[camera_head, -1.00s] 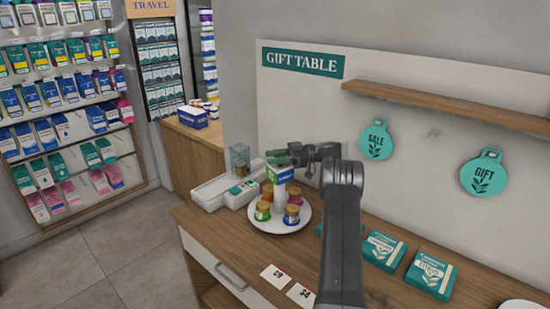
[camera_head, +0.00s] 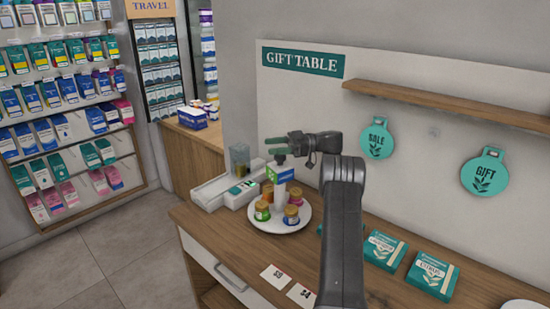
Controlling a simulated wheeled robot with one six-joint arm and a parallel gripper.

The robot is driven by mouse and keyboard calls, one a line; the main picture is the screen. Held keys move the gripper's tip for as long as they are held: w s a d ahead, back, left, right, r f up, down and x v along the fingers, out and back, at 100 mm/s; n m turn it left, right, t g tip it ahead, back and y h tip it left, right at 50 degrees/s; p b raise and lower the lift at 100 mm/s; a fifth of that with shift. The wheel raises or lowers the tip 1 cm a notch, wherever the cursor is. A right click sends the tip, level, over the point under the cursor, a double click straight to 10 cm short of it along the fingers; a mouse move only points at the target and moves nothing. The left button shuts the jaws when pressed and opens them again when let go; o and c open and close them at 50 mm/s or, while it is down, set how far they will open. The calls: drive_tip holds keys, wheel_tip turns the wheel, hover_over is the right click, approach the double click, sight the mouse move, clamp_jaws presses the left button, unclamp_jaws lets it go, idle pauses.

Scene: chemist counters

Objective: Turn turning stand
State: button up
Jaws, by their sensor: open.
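The turning stand (camera_head: 262,224) is a round white plate on the wooden gift table. It carries several small jars with gold lids, among them a green jar (camera_head: 262,211) at the left and a purple jar (camera_head: 291,215) at the front right. A white post with a green and blue sign (camera_head: 281,174) rises from its middle. My gripper (camera_head: 275,146) is open, above the top of the post, with its green-tipped fingers pointing left. Whether it touches the post top is hard to tell. My arm covers part of the table right of the stand.
A clear container (camera_head: 240,158) and white boxes (camera_head: 240,193) stand close behind and left of the stand. Two price cards (camera_head: 274,277) lie in front. Teal gift boxes (camera_head: 432,275) lie to the right. A wooden shelf (camera_head: 450,107) and hanging round tags (camera_head: 377,139) are on the wall.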

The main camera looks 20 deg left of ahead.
wheel_tip(320, 180, up, 6)
idle(0.4)
drive_tip(key=shift+r, duration=0.1)
drive_tip(key=shift+c, duration=0.3)
